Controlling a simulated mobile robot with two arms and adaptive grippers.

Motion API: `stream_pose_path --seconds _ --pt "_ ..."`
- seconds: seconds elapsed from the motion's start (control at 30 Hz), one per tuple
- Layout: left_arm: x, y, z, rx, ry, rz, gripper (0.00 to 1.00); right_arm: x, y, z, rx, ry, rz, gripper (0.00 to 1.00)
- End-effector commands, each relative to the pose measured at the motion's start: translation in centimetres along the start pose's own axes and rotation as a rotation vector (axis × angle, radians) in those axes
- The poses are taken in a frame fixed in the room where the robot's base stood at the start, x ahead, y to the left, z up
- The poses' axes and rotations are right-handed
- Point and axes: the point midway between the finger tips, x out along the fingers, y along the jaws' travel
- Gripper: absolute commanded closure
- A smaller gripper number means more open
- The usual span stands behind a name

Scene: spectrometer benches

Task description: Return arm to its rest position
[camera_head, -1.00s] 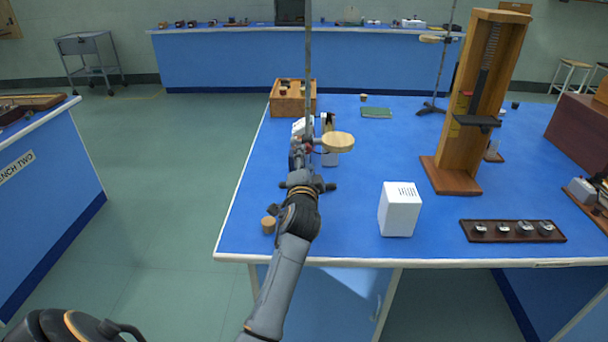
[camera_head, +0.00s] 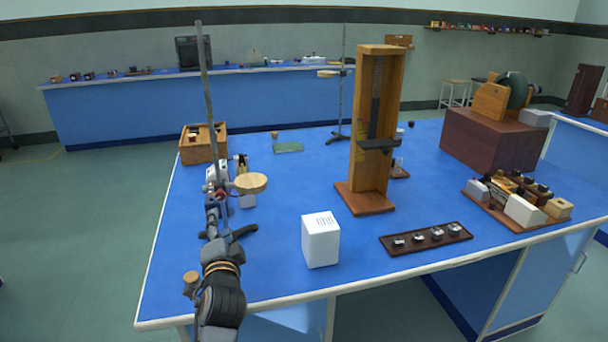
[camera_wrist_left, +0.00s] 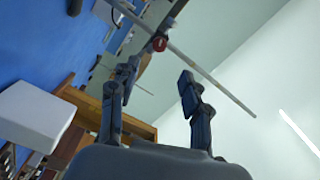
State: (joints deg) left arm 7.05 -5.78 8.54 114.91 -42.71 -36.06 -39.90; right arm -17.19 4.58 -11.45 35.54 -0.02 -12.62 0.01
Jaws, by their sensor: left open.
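My left arm rises from the bottom of the head view over the near left corner of the blue bench (camera_head: 285,180). Its gripper (camera_head: 213,208) is in front of a retort stand (camera_head: 207,100) with a tall metal rod and a round wooden disc. In the left wrist view the two fingers of the left gripper (camera_wrist_left: 160,78) stand apart with nothing between them. The stand's rod and red knob (camera_wrist_left: 159,44) show beyond the fingertips. Whether the gripper touches the stand cannot be told. My right gripper is out of view.
A white box (camera_head: 320,242), a tray of weights (camera_head: 426,239) and a tall wooden apparatus (camera_head: 371,130) stand to the right. A small cork (camera_head: 191,279) is beside my arm. A wooden box (camera_head: 203,148) stands behind. Open floor lies left.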

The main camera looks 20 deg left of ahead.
Motion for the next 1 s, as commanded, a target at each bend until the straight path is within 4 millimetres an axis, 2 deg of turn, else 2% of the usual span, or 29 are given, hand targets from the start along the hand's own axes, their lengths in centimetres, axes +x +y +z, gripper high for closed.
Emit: stream_pose_path --seconds 0.13,0.27,0.37,0.4,0.53,0.7,1.0 --pt "-0.7 1.2 0.7 -0.031 -0.011 0.040 0.53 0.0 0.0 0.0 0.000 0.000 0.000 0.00" --pt "-4.1 5.5 3.0 -0.156 -0.063 0.205 0.53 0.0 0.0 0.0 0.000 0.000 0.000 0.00" --pt "-9.0 10.4 5.3 -0.290 -0.144 0.408 0.53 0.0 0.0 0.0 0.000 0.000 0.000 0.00" --pt "-11.3 12.2 6.1 -0.340 -0.183 0.494 0.53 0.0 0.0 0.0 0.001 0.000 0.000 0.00" --pt "-18.1 16.3 7.8 -0.450 -0.305 0.718 0.53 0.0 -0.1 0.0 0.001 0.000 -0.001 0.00" --pt "-24.9 19.0 9.3 -0.514 -0.435 0.913 0.53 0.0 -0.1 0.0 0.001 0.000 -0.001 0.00" --pt "-34.5 20.5 11.1 -0.548 -0.626 1.154 0.53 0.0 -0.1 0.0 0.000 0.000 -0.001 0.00"
